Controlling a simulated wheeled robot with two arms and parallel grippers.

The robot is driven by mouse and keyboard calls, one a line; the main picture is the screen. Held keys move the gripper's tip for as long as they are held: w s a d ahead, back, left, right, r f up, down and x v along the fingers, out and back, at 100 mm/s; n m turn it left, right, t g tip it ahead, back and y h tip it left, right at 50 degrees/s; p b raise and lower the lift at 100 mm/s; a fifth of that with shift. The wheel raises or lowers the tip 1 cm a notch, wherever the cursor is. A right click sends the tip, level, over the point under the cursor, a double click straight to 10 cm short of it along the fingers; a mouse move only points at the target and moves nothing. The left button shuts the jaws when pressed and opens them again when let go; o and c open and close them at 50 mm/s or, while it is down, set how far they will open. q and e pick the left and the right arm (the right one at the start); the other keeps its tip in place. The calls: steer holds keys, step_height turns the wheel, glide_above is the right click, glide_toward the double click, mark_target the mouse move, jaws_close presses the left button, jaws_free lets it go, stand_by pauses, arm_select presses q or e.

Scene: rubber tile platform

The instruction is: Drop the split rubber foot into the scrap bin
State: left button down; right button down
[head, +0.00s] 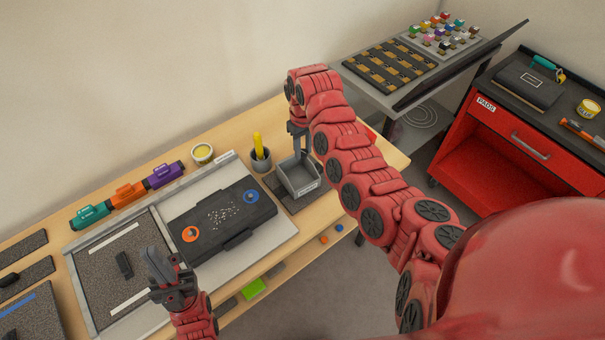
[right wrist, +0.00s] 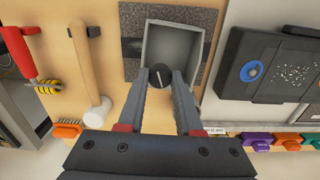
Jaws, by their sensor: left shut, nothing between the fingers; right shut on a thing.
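The split rubber foot (right wrist: 161,76) is a small round black disc with a pale slit line across it. My right gripper (right wrist: 163,82) is shut on it, with the foot between the fingertips. In the right wrist view the foot overlaps the near part of the grey, open-topped scrap bin (right wrist: 195,60). In the head view the bin (head: 305,189) stands on a dark mat, and my right gripper (head: 301,150) points down over it. The foot is hidden there. My left gripper (head: 155,258) is shut and empty above the bench's left part.
A black case (head: 215,222) with orange and blue rings lies left of the bin. A small black piece (head: 124,265) lies on the speckled mat.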

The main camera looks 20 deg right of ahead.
step_height(320, 180, down, 5)
steer(key=shift+r+b, duration=0.1)
steer(key=shift+b, duration=0.75)
steer(key=c, duration=0.5)
jaws_free()
step_height(320, 180, up, 4)
steer(key=shift+w+r+b, duration=0.15)
steer(key=shift+r+b, duration=0.05)
steer(key=shift+b, duration=0.75)
step_height(320, 180, up, 13)
